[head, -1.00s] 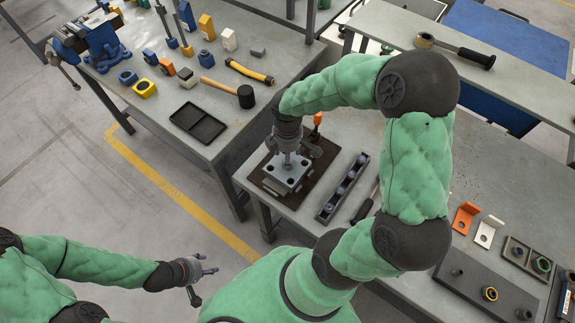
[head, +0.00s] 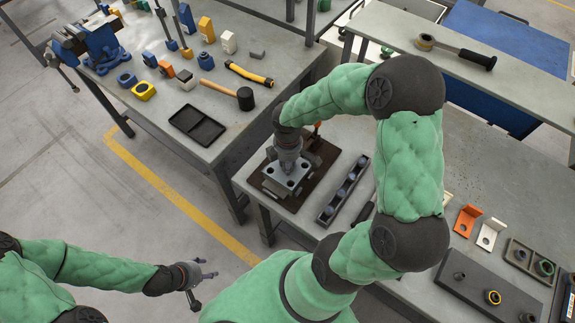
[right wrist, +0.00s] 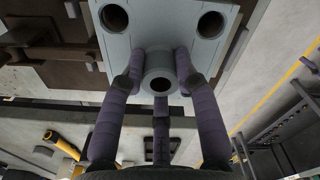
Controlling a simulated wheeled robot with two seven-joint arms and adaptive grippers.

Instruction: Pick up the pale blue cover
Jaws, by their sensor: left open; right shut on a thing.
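The pale blue cover (right wrist: 185,22) is a square plate with corner holes and a round central boss. In the head view the cover (head: 290,183) is over the dark press base on the bench. My right gripper (right wrist: 158,78) is shut on its boss, with fingers on either side of it. In the head view the right gripper (head: 289,158) points down at the cover and hides its middle. I cannot tell whether the cover is clear of what is under it. My left gripper (head: 209,270) is open and empty, low at the left, away from the benches.
A dark tray with several round parts (head: 343,189) lies just right of the press base (head: 322,168). An orange bracket (head: 466,220) and a white bracket (head: 490,233) stand further right. A mallet (head: 227,93) and a shallow black tray (head: 197,125) lie on the left bench.

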